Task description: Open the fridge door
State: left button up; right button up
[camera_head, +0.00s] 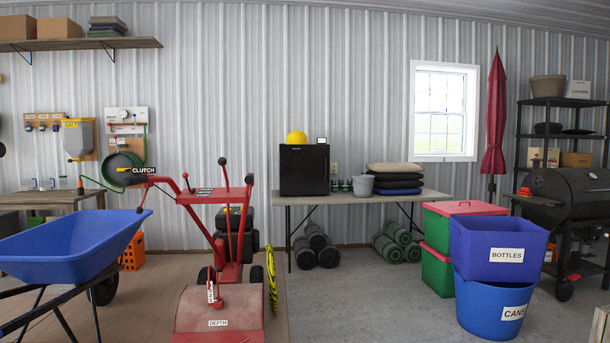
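A small black fridge (304,170) stands on a folding table (428,196) against the back wall, near the middle of the head view. Its dark front door looks closed. A yellow hard hat (297,138) and a small display device (321,141) sit on top of it. Neither of my grippers shows in this view.
A red tiller (232,240) stands in front and left of the fridge, with a blue wheelbarrow (75,245) at far left. Rolled mats (322,243) lie under the table. Concrete floor (350,300) is clear between.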

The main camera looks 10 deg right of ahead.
aim_at(304, 169)
jog(key=i+l+z, duration=0.3)
jog(key=i, duration=0.3)
jog(key=i+z, duration=0.3)
jog(key=i, duration=2.8)
